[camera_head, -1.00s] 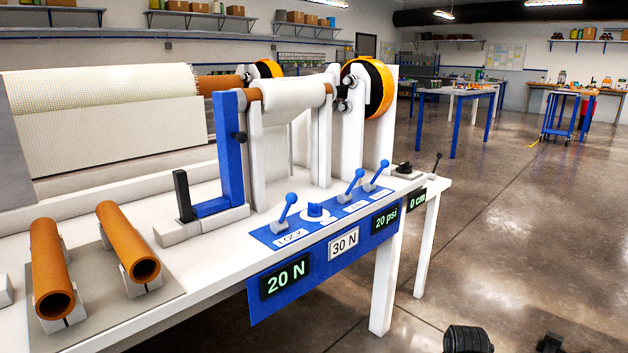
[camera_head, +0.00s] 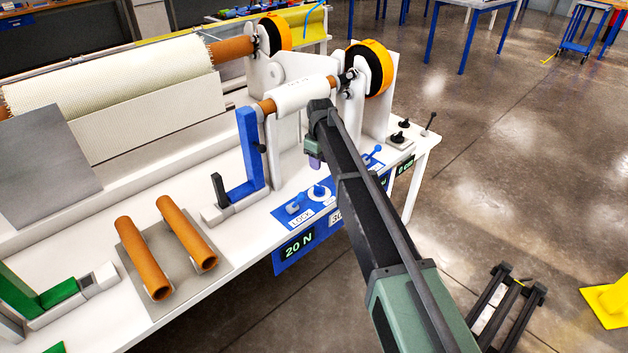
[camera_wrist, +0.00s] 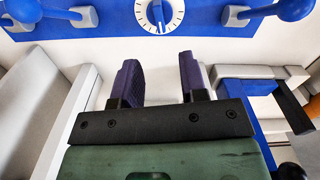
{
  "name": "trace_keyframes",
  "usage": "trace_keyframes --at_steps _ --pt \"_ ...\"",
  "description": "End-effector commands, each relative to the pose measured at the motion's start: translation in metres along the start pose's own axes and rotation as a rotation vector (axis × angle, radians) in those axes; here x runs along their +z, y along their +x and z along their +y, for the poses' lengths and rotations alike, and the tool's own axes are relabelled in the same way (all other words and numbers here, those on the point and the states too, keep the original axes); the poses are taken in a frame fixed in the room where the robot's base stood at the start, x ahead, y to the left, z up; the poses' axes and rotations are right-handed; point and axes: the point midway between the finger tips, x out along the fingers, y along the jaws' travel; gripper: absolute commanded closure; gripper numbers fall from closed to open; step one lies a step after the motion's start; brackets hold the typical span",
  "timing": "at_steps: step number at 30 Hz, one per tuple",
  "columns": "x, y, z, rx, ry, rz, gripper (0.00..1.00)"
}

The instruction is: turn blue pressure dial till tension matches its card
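The blue pressure dial (camera_head: 319,191) sits on the blue panel at the table's front edge, with a white scale around it. In the wrist view the dial (camera_wrist: 157,12) is at the top middle, cut by the frame edge. The tension display (camera_head: 299,245) reads 20 N. The white card (camera_head: 336,217) beside it is partly hidden by my arm; it read 30 N earlier. My gripper (camera_head: 314,162) is above and behind the panel. In the wrist view its two purple fingers (camera_wrist: 160,75) are apart and empty, short of the dial.
Blue levers (camera_wrist: 287,10) and (camera_wrist: 25,10) flank the dial. The blue upright bracket (camera_head: 249,150) and white roll (camera_head: 300,95) stand close to my gripper. Orange tubes (camera_head: 188,232) lie at the front left. A pressure display is mostly hidden behind my arm.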

Motion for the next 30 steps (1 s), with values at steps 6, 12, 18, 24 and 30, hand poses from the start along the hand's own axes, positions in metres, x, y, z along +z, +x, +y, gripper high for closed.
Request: trace_keyframes --at_steps 6,12,18,24,30 --pt "0.0 0.037 0.0 0.0 0.002 0.0 0.61" --pt "0.001 0.086 0.0 0.0 0.003 0.0 0.61" --pt "0.001 0.11 0.0 0.0 0.004 0.0 0.61" --pt "0.001 0.106 0.0 0.0 0.004 0.0 0.61" --pt "0.001 0.106 0.0 0.0 0.004 0.0 0.82"
